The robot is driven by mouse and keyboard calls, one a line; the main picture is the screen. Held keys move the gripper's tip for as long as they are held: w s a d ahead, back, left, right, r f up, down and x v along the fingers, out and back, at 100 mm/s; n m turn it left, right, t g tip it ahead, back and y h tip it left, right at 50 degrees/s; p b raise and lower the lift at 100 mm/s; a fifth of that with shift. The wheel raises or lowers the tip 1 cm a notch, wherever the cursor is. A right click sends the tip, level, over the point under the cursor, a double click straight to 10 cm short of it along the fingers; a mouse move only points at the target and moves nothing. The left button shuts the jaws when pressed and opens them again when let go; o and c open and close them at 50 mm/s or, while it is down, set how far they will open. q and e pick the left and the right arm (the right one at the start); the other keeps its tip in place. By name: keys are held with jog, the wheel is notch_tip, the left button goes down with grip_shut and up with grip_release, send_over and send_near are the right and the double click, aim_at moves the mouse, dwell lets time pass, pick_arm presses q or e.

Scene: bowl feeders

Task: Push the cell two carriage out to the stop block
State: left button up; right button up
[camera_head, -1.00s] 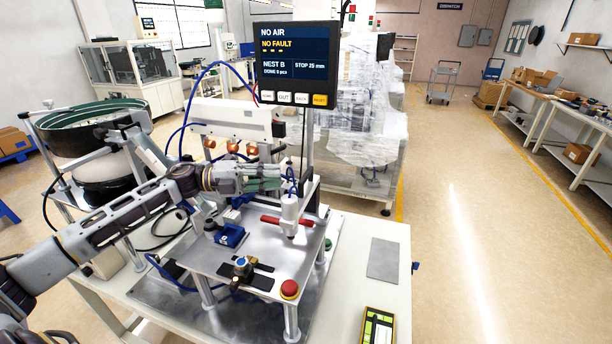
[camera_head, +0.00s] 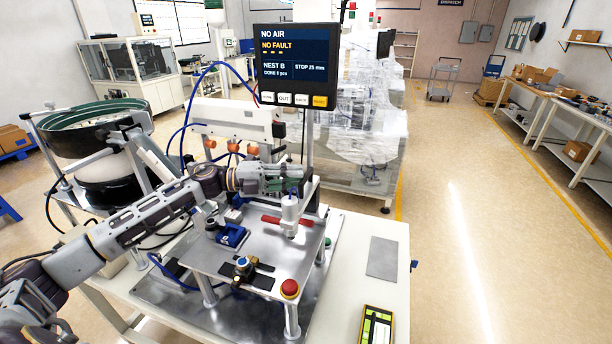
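My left gripper (camera_head: 293,181) reaches in from the left above the raised metal plate (camera_head: 262,248). It is beside the upper part of a white upright cylinder (camera_head: 290,210); I cannot tell if it touches it. Its fingers are small and partly hidden, so open or shut is unclear. A blue block (camera_head: 232,236) sits at the plate's left. I cannot tell which part is the cell two carriage or the stop block. My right gripper is not in view.
A display (camera_head: 292,55) above the plate reads NO AIR, NO FAULT, NEST B, STOP 25 mm. A red button (camera_head: 289,288) and a blue-topped brass fitting (camera_head: 243,266) are at the plate's front. A bowl feeder (camera_head: 92,122) stands left. The table's right side holds a grey pad (camera_head: 382,257).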

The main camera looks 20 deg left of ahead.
aim_at(306, 175)
pick_arm(q)
jog(key=shift+p+x, duration=0.45)
jog(key=shift+x, duration=1.3)
jog(key=shift+c, duration=0.2)
grip_shut()
